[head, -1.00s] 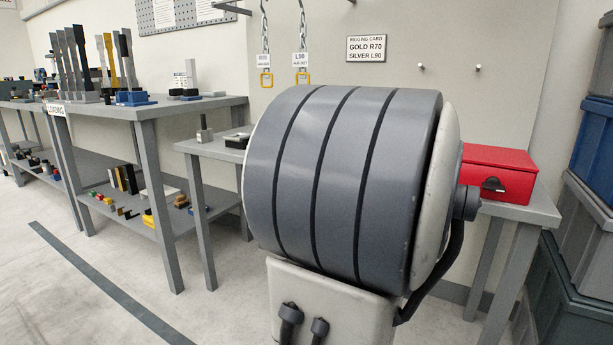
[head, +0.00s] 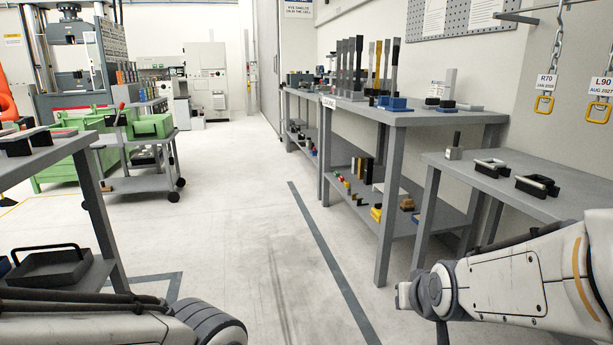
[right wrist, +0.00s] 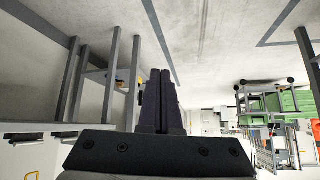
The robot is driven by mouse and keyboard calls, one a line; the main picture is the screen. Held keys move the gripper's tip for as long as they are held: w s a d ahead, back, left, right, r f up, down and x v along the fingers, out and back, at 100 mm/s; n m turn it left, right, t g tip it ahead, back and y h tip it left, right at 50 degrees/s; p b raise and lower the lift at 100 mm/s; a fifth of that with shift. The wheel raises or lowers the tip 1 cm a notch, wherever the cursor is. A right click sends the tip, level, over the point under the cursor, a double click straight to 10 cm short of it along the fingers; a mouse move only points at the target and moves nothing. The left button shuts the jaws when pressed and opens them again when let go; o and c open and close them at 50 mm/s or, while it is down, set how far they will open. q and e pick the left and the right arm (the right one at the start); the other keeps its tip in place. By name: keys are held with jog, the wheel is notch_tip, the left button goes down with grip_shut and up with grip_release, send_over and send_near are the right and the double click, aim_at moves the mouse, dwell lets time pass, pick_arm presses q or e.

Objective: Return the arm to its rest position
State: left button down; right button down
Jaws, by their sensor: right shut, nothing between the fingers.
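My right arm (head: 510,285) comes in from the right edge of the head view, low in front of the side table. Its gripper does not show clearly there. In the right wrist view my right gripper (right wrist: 160,78) has its two dark fingers together, with nothing between them, over open floor. My left arm (head: 90,325) shows at the bottom left of the head view as a pale link ending in a grey joint. My left gripper is out of view.
A grey bench (head: 410,117) with upright specimens stands right of centre, beside a side table (head: 490,178) with small black fixtures. A table (head: 80,165) is at the left, with a green-boxed cart (head: 150,160) behind it. Open floor (head: 235,220) runs between. Tagged chains hang at the upper right.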

jog(key=s+a+f+n+g+y+p, duration=0.1)
jog(key=s+a+n+g, duration=0.15)
jog(key=s+a, duration=0.35)
jog(key=s+a+n+g+y+p, duration=0.1)
jog(key=s+a+n+g+y, duration=0.15)
jog(key=a, duration=0.55)
jog(key=s+a+n+g+h+p, duration=0.1)
jog(key=s+a+n+g, duration=0.1)
jog(key=s, duration=0.4)
jog(key=s+a+n+g+h, duration=0.1)
jog(key=s+a+n+g, duration=0.15)
jog(key=s, duration=0.45)
notch_tip(320, 180, up, 38)
jog(key=t+p, duration=0.1)
jog(key=p, duration=3.6)
jog(key=shift+w+d+p, duration=0.35)
jog(key=shift+w+p, duration=0.05)
jog(key=shift+w, duration=0.05)
jog(key=shift+y, duration=0.25)
